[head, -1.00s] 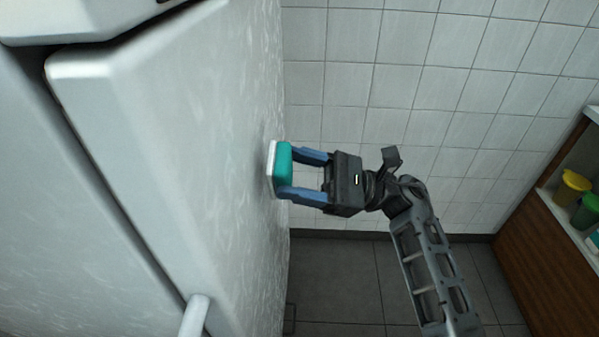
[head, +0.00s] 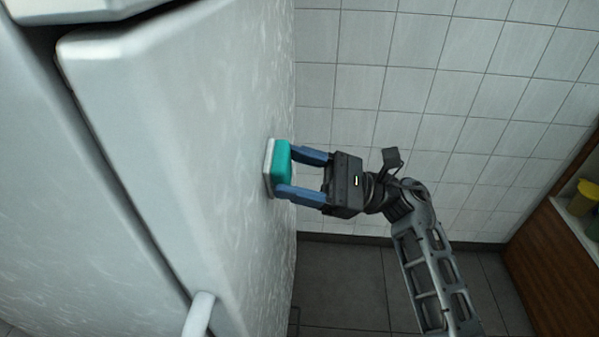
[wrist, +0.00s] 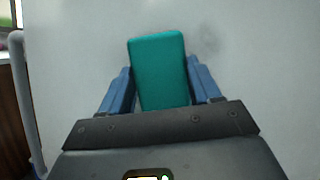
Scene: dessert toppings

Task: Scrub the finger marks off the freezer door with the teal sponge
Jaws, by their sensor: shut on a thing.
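The teal sponge (head: 282,161) has a whitish face turned to the freezer door (head: 190,150). My gripper (head: 297,172) is shut on the sponge, with one blue finger on each side. The whitish face is at the door's surface; I cannot tell whether it presses on it. In the wrist view the sponge (wrist: 158,70) sits upright between the fingers (wrist: 160,88), with the door (wrist: 75,70) behind it. A faint grey smudge (wrist: 208,40) shows on the door to the right of the sponge's top. Pale streaks cover the door in the head view.
A white handle (head: 199,314) stands out low on the door; a pale upright bar (wrist: 25,100) shows at the left in the wrist view. A tiled wall (head: 420,90) is behind my arm. A wooden cabinet (head: 560,265) with a yellow container (head: 585,197) stands at right. The grey floor (head: 345,285) looks clear.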

